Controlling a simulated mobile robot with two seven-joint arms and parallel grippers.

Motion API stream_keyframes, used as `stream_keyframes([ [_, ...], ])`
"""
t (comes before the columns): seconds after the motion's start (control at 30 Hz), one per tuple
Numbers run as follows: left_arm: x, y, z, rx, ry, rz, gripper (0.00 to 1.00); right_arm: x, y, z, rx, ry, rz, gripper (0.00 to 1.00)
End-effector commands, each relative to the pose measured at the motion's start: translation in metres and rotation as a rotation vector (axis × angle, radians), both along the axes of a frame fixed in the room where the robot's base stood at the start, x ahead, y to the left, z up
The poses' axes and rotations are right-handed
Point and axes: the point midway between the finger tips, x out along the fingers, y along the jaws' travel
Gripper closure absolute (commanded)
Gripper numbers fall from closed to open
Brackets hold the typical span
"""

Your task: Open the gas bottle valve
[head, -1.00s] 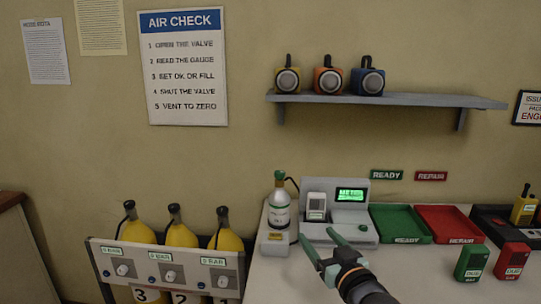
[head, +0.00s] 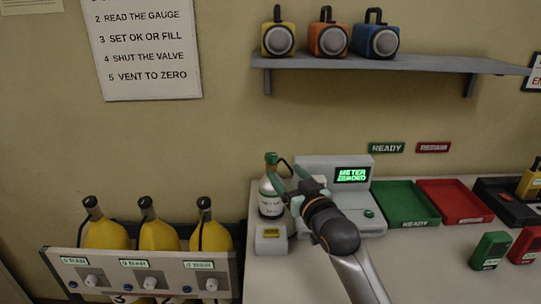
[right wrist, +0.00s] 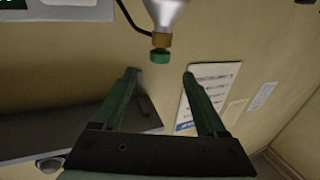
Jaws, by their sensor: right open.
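The gas bottle (head: 270,203) is a small pale cylinder with a label and a green valve knob (head: 271,158) on top. It stands upright at the left end of the counter. In the right wrist view the bottle (right wrist: 166,12) hangs in from the top edge, with its brass neck and green knob (right wrist: 161,55) centred beyond the fingertips. My right gripper (head: 284,175) is open and empty, its two green fingers close to the right of the bottle's top in the head view. The wrist view shows a gap between fingertips (right wrist: 160,73) and knob. My left gripper is not in view.
A grey meter console (head: 322,165) with a green screen stands right of the bottle. A green tray (head: 404,204) and a red tray (head: 454,202) lie further right. A shelf (head: 390,64) hangs above. A rack (head: 145,263) with several yellow cylinders stands left of the counter.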

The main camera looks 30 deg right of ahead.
Motion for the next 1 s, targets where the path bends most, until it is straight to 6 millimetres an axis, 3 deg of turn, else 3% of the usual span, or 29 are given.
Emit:
stream_keyframes([
  [0.3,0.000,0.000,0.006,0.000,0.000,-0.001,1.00,0.056,-0.011,0.001,0.000,-0.001,-0.001,0.26],
  [0.5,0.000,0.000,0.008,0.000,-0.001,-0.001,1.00,0.080,-0.014,0.001,0.000,0.000,0.000,0.26],
  [1.0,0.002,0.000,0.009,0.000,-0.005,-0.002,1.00,0.092,-0.017,0.000,-0.001,0.000,0.000,0.26],
])
